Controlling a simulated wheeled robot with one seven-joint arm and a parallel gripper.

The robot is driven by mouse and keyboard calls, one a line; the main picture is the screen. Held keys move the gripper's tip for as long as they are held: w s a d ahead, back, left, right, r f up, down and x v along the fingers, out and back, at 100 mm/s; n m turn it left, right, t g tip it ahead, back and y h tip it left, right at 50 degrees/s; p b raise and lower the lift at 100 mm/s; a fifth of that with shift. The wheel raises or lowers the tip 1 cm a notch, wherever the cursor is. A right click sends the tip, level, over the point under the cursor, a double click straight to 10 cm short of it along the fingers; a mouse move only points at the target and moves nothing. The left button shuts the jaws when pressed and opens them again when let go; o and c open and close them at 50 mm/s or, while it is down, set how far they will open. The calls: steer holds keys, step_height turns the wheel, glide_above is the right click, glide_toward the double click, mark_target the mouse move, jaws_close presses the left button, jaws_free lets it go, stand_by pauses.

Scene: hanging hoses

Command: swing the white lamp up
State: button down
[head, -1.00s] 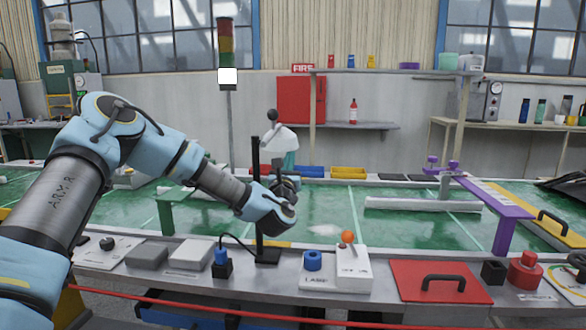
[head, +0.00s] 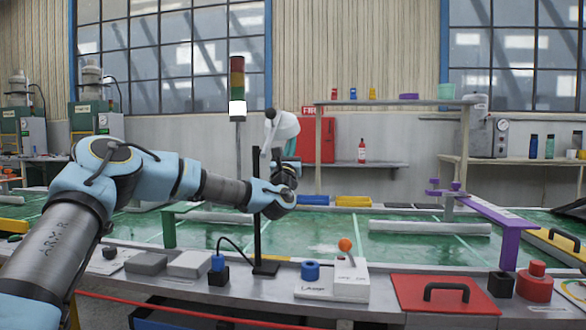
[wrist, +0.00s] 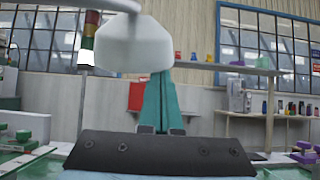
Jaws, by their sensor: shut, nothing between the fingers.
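The white lamp (head: 286,126) is at the top of a thin black post (head: 257,200), its pale head tilted outward to the right. My gripper (head: 290,144) is directly below the lamp head, with its teal fingers pointing up. In the wrist view, the underside and rim of the lamp (wrist: 125,45) fill the upper middle. My shut teal fingers (wrist: 160,77) reach up to the lamp's lower right rim and seem to touch it. The fingers are empty. Part of the lamp's arm is hidden in the head view.
The bench front holds a blue ring on a white box (head: 310,272), a box with an orange knob (head: 347,245), a red panel with a black handle (head: 445,294) and a red knob (head: 535,282). A purple bracket (head: 508,245) stands right. Space around the lamp head looks free.

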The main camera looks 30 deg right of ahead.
mark_target(291, 128)
steer(key=r, duration=0.2)
steer(key=r+b, duration=0.1)
steer(key=r, duration=0.1)
steer(key=shift+s+a, duration=0.35)
steer(key=shift+a, duration=0.05)
steer(key=shift+s+a+r+t+h+b, duration=0.25)
steer(key=shift+r+t+h+b, duration=0.1)
steer(key=shift+r+b, duration=0.45)
steer(key=shift+s+a+r+t+h+b, duration=0.15)
steer(key=shift+r+t+h+b, duration=0.25)
steer(key=shift+b, duration=0.55)
steer(key=shift+r, duration=0.1)
steer(key=b+v, duration=0.1)
steer(key=v, duration=1)
steer(key=shift+d, duration=0.1)
steer(key=shift+s, duration=0.1)
